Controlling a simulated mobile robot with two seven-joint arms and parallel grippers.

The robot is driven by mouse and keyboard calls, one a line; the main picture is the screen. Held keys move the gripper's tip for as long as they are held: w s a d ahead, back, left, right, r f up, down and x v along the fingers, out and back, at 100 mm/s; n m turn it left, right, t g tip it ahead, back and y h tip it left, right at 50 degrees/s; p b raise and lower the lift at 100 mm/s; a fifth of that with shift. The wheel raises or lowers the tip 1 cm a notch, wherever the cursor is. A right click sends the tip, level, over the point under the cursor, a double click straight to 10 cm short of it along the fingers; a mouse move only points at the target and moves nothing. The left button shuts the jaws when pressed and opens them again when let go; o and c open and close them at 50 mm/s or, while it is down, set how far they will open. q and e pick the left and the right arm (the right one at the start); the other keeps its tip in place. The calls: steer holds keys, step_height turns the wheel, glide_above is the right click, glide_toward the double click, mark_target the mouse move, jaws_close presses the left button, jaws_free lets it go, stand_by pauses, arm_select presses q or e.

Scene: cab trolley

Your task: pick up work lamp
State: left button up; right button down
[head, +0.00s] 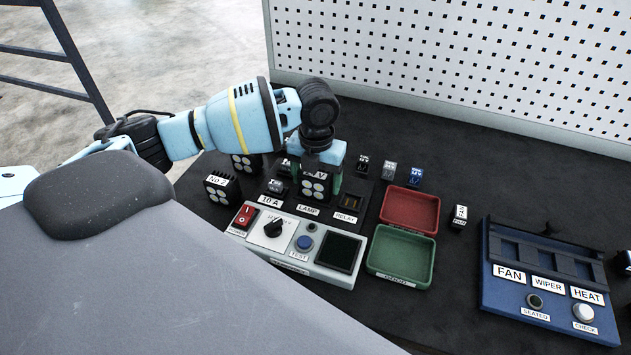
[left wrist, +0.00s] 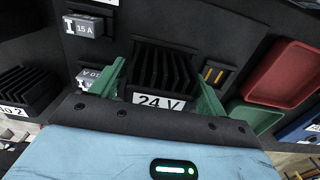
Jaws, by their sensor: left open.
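A black finned work lamp (head: 314,188) with several round light faces stands at the LAMP place of the grey test unit (head: 290,250). In the left wrist view this lamp (left wrist: 163,70) carries a 24 V label. My left gripper (head: 317,178) points down over it, with green fingers on either side. In the left wrist view the open fingers (left wrist: 162,92) straddle the lamp, with gaps visible beside it. The gripper hides much of the lamp's top in the head view. My right gripper is not in view.
Another lamp, labelled NO 2 (head: 221,188), stands to the left, with one more (head: 246,163) behind it. Small fuses and relays stand nearby. A red tray (head: 410,193) and a green tray (head: 428,246) lie right, then a blue panel (head: 550,290). A white pegboard (head: 450,60) bounds the back.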

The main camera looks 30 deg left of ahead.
arm_select(q)
steer(key=shift+f, duration=0.75)
steer(key=shift+c, duration=0.4)
steer(key=shift+r, duration=0.1)
steer(key=c, duration=1)
steer(key=shift+r, duration=5)
